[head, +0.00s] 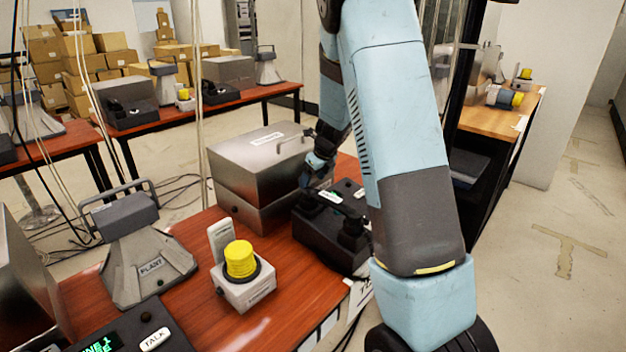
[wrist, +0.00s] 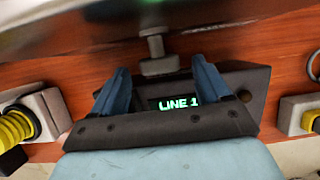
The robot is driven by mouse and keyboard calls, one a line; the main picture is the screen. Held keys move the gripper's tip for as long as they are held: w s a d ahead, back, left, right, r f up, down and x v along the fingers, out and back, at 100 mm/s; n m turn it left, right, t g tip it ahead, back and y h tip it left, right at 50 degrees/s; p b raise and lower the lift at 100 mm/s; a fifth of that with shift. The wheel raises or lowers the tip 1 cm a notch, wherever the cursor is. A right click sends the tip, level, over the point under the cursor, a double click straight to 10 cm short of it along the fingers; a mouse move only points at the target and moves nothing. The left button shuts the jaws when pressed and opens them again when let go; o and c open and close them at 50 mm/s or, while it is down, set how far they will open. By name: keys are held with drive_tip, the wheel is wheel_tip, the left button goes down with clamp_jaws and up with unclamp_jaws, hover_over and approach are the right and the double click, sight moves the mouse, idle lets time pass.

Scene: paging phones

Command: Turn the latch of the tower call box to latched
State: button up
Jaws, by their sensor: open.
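A silver metal call box (head: 239,159) stands on the red-brown table in the head view, with a lid handle and a white label too small to read. In the wrist view its blurred metal side (wrist: 60,28) fills the top. A small grey T-shaped latch (wrist: 157,52) sticks out below that side, its crossbar roughly level. My gripper (wrist: 160,72) is open and empty, with one blue finger on each side of the latch's crossbar and gaps showing. In the head view my gripper (head: 318,168) is small beside the box's right front, and the latch is hidden.
A yellow button on a grey base (head: 241,260) and a grey PLANT unit (head: 150,262) stand to the left. Cables hang at left.

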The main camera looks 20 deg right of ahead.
drive_tip(key=shift+w+f, duration=0.15)
drive_tip(key=shift+f, duration=0.15)
drive_tip(key=c, duration=1)
drive_tip(key=shift+s+a+n+t+h, duration=0.2)
drive_tip(key=shift+a+n+t+h, duration=0.15)
drive_tip(key=shift+t+h, duration=0.6)
drive_tip(key=shift+c, duration=0.2)
drive_tip(key=shift+g+h, duration=0.25)
drive_tip(key=o, duration=1)
drive_tip(key=shift+o, duration=0.2)
drive_tip(key=shift+r, duration=0.1)
